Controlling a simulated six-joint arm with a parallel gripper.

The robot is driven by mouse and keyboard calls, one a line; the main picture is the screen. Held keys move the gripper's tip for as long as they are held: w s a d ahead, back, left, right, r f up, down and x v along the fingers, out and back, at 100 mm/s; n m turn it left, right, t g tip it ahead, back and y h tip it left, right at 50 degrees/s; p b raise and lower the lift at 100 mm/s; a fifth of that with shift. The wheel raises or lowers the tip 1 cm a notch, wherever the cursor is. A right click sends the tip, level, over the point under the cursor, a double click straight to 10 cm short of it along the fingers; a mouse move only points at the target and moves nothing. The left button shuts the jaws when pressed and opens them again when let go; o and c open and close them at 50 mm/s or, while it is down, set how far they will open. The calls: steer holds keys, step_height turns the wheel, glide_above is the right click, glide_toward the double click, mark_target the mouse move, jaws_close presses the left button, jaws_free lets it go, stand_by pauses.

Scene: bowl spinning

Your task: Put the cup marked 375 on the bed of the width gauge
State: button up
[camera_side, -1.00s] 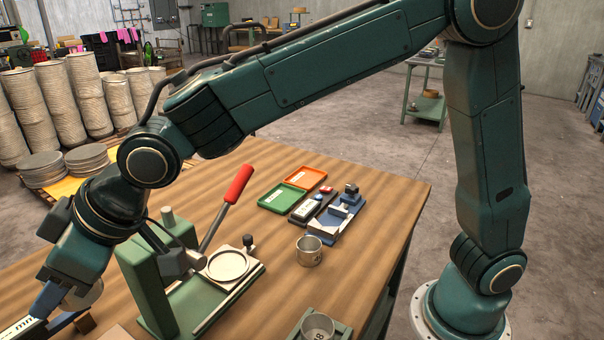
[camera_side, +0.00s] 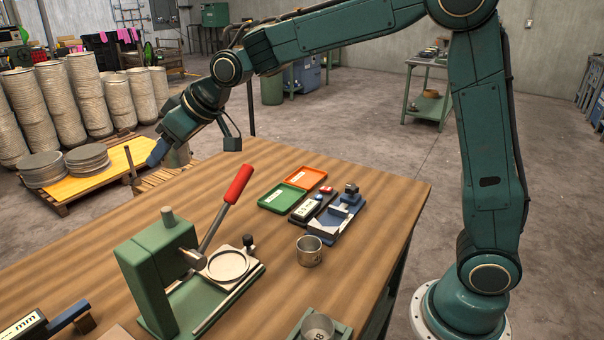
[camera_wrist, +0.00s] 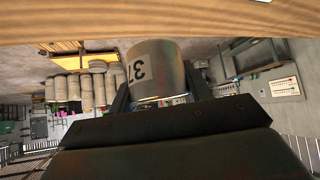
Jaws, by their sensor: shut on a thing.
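My gripper (camera_side: 166,148) is shut on a grey metal cup (camera_side: 180,157), held in the air beyond the far left edge of the table. In the wrist view the cup (camera_wrist: 156,68) sits between the two fingers (camera_wrist: 158,88).
A green press (camera_side: 150,275) with a red lever (camera_side: 238,184) stands mid-table. Green (camera_side: 283,197) and orange (camera_side: 304,177) trays and a blue fixture (camera_side: 338,222) are behind. The far left tabletop is clear.

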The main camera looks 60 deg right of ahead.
steer(key=s+d+f+m+h, duration=0.1)
steer(key=s+d+f, duration=0.1)
steer(key=d+f, duration=0.4)
steer(key=s+d+f+m+h, duration=0.1)
steer(key=s+d+f, duration=0.2)
steer(key=d+f, duration=0.4)
steer(key=s+d+f+m+h, duration=0.1)
steer(key=s+d+f+m, duration=0.1)
steer(key=d+f, duration=0.4)
steer(key=shift+s+d+f+t, duration=0.2)
steer(key=shift+s+f+t, duration=0.1)
steer(key=shift+s+f, duration=0.4)
steer(key=shift+s+d+f, duration=0.25)
steer(key=shift+s+f, duration=0.05)
steer(key=shift+s, duration=0.1)
steer(key=shift+a+r, duration=0.1)
steer(key=s+a+r, duration=0.2)
steer(key=a+r, duration=0.2)
steer(key=a, duration=0.2)
steer(key=shift+a, duration=0.4)
steer(key=shift+s+d+m+h, duration=0.1)
steer(key=shift+m+h, duration=0.2)
